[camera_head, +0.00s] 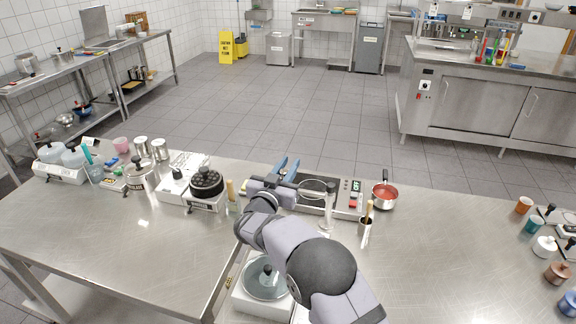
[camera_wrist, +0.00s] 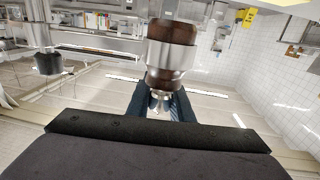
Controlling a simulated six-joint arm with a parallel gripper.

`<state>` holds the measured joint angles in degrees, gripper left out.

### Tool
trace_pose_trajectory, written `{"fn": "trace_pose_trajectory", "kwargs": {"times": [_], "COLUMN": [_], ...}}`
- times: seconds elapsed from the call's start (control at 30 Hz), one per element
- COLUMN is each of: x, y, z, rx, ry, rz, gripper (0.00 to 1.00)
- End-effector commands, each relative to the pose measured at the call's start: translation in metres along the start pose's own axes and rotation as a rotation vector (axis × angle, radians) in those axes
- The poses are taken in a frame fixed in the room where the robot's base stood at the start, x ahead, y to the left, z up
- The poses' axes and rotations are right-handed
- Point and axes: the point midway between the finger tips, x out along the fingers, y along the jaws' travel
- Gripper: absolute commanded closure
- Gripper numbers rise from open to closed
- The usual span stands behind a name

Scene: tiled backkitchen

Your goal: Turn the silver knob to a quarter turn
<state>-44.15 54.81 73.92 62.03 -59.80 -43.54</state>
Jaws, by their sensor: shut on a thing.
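In the wrist view, a round silver knob (camera_wrist: 168,60) with brown sections above and below it sits at the tips of my gripper (camera_wrist: 163,88). The dark blue fingers are closed on it from both sides. In the head view, my gripper (camera_head: 286,171) is low over the back edge of the steel table, left of the hot plate. There my own wrist and fingers hide the knob, so I cannot tell its angle or any marking.
A hot plate (camera_head: 348,206) stands just right of my gripper, with a saucepan (camera_head: 386,192) beyond it.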

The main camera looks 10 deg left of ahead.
Motion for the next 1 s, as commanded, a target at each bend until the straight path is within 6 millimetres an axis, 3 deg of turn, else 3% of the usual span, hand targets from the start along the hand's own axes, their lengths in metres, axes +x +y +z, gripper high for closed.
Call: {"fn": "trace_pose_trajectory", "kwargs": {"times": [0.6,1.0], "x": [-0.002,-0.003], "y": [0.01,0.013], "z": [-0.001,-0.002], "rx": [0.002,0.002], "ry": [0.009,0.0], "rz": [0.306,0.358], "gripper": [1.0,1.0]}}
